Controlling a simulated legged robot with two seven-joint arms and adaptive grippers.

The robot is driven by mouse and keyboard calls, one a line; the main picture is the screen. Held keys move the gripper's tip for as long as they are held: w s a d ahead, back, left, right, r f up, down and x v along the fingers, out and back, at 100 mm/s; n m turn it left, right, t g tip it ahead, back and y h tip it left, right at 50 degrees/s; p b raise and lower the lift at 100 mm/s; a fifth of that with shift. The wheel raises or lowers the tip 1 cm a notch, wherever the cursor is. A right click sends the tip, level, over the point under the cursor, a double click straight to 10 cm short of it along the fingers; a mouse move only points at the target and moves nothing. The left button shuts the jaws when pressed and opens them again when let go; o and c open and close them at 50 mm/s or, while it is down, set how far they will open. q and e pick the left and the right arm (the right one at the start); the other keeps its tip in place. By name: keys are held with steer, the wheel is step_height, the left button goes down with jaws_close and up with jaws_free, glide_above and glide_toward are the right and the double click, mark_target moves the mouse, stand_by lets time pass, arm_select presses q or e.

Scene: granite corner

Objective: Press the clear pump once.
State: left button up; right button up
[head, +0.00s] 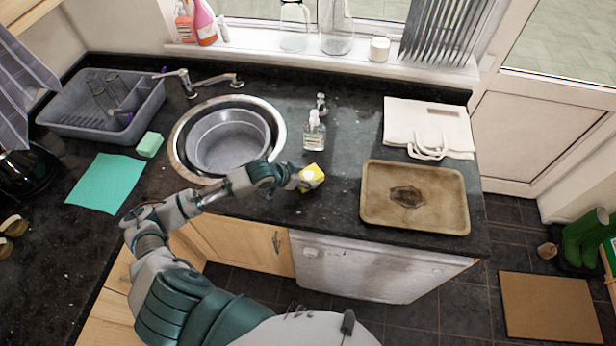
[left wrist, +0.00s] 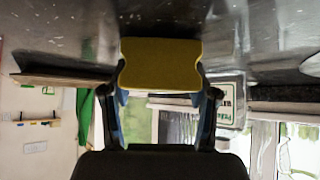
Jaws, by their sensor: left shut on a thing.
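The clear pump bottle (head: 314,134), with a pale label and pump head, stands upright on the dark counter right of the sink. A small metallic pump-like top (head: 320,103) shows just behind it. My left gripper (head: 300,179) is shut on a yellow sponge (head: 314,174), in front of the bottle and apart from it. In the left wrist view the yellow sponge (left wrist: 160,65) sits between the two fingers. My right gripper is not in view.
A round sink with a grey basin (head: 228,142) lies left of the pump. A brown tray (head: 450,215) and a folded white bag (head: 425,125) lie to the right. A green sponge (head: 150,144), teal cloth (head: 105,184) and dish rack (head: 75,128) are left. Glassware stands on the sill behind.

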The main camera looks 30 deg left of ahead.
arm_select(q)
steer(key=shift+a+f, duration=0.15)
steer(key=shift+a, duration=0.4)
steer(key=o, duration=1.2)
steer(key=shift+a, duration=0.2)
steer(key=shift+d, duration=0.35)
steer(key=shift+d+r, duration=0.2)
steer(key=shift+d, duration=0.15)
steer(key=shift+s+a+r, duration=0.1)
steer(key=shift+s+r, duration=0.15)
steer(key=v, duration=1.1)
steer(key=shift+a, duration=0.1)
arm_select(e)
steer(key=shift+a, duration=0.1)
